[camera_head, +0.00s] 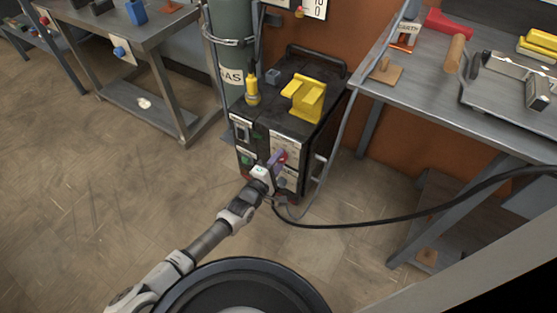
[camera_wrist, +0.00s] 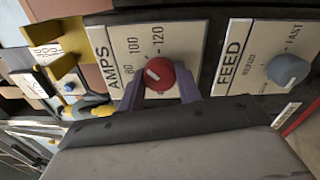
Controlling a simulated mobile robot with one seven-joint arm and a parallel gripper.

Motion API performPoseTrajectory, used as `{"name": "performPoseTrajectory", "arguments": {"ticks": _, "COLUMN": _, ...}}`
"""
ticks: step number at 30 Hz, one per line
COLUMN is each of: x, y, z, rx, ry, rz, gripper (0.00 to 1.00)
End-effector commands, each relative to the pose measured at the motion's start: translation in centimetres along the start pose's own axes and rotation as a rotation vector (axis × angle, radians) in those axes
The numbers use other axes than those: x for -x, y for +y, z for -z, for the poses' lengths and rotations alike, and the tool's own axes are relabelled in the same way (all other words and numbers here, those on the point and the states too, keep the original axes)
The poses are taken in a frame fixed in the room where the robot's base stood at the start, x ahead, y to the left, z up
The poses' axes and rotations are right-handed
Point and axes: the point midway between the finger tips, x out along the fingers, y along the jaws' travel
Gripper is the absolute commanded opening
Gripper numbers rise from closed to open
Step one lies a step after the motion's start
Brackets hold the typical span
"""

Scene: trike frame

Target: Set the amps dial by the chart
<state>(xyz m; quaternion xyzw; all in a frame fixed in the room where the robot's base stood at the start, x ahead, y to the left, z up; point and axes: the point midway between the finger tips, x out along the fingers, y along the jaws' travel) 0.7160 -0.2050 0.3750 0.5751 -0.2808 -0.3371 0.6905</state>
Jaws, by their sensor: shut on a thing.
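The amps dial is a red knob with a pale pointer mark; in the wrist view the red amps dial (camera_wrist: 159,74) sits on a white plate lettered AMPS (camera_wrist: 112,64), with 100 and 120 readable beside it. My gripper (camera_wrist: 160,88) has its purple fingers on both sides of the dial and is shut on it.
A grey feed dial (camera_wrist: 287,69) is on the plate beside the amps dial. A yellow holder (camera_head: 305,97) and a yellow bottle (camera_head: 252,90) are on top of the welder. A black cable (camera_head: 400,217) runs right.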

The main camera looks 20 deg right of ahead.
Motion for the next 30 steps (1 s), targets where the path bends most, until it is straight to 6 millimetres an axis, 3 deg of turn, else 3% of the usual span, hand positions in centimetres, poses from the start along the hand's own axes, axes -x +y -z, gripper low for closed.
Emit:
{"name": "performPoseTrajectory", "arguments": {"ticks": 18, "x": 0.05, "y": -0.03, "z": 0.07, "rx": -0.555, "ry": 0.001, "rz": 0.003, "gripper": 0.11}}
{"name": "performPoseTrajectory", "arguments": {"ticks": 30, "x": 0.08, "y": -0.02, "z": 0.09, "rx": -0.751, "ry": 0.001, "rz": 0.002, "gripper": 0.11}}
